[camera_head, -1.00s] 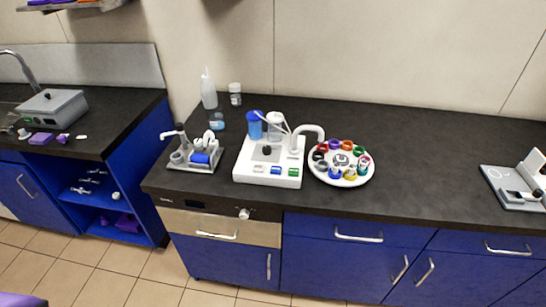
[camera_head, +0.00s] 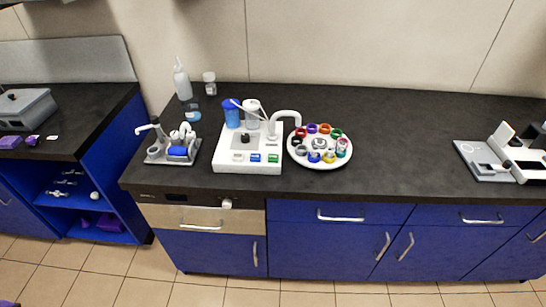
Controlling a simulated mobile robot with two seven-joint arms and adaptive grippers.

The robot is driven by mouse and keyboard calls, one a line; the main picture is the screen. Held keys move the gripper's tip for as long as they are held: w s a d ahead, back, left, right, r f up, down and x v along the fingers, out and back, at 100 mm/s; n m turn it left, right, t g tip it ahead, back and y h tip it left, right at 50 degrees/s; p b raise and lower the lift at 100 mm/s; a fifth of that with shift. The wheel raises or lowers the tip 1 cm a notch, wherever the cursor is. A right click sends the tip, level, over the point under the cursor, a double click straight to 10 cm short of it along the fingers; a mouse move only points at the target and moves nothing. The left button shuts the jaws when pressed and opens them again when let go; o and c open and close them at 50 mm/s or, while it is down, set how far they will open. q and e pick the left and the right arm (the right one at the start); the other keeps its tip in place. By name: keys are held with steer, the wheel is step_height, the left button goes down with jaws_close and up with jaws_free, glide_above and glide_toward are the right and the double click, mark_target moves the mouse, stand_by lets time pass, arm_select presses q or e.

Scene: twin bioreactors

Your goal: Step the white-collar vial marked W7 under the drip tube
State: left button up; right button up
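A round white carousel (camera_head: 320,166) stands on the dark counter with a ring of vials with coloured collars. A pale, possibly white collar (camera_head: 342,144) shows on its right side; the mark W7 is too small to read. A white base unit (camera_head: 229,155) with blue and clear vessels stands left of the carousel, with blue, green and white buttons on its front. The white drip tube (camera_head: 285,113) arches from this unit to the carousel's left edge. The vial under its tip is hard to tell. Neither of my grippers is in view.
A small pump-like device on a grey plate (camera_head: 157,158) stands left of the unit. A squeeze bottle (camera_head: 182,82) and small jar (camera_head: 210,84) stand behind. A grey and white device (camera_head: 483,164) sits far right. Counter between carousel and that device is clear.

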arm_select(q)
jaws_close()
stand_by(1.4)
